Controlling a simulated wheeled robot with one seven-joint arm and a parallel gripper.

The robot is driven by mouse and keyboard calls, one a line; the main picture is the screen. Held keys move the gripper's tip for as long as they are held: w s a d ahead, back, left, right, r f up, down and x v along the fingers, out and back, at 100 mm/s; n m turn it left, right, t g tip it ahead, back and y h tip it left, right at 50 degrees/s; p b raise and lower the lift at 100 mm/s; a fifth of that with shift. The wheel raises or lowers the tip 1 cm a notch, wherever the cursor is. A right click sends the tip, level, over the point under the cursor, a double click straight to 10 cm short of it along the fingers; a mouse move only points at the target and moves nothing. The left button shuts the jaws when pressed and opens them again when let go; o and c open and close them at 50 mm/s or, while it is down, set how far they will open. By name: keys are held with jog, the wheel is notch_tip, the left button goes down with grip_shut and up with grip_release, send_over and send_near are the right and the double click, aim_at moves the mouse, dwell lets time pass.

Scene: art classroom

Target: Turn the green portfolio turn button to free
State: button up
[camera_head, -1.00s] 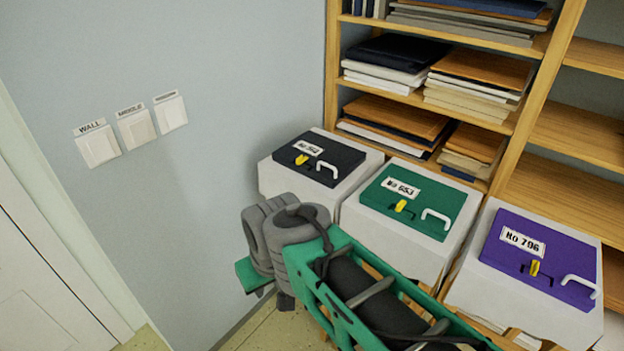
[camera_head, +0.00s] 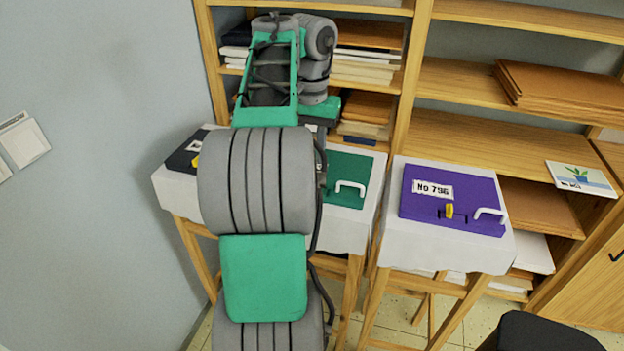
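The green portfolio (camera_head: 345,168) lies on the middle white-covered stand, with its white handle at its right. My arm covers its left part, so its yellow turn button and number label are hidden now. My arm reaches up across the left middle of the view, its far end above the stand and in front of the shelf. My gripper's fingers do not show; they are hidden by or beyond the arm.
The purple portfolio (camera_head: 452,200) with a yellow button lies on the right stand. The dark portfolio (camera_head: 186,152) on the left stand is partly covered by my arm. A wooden shelf (camera_head: 480,138) stands behind. A dark object (camera_head: 545,335) is at the lower right.

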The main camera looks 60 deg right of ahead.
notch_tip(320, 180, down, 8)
jog(key=b, duration=0.7)
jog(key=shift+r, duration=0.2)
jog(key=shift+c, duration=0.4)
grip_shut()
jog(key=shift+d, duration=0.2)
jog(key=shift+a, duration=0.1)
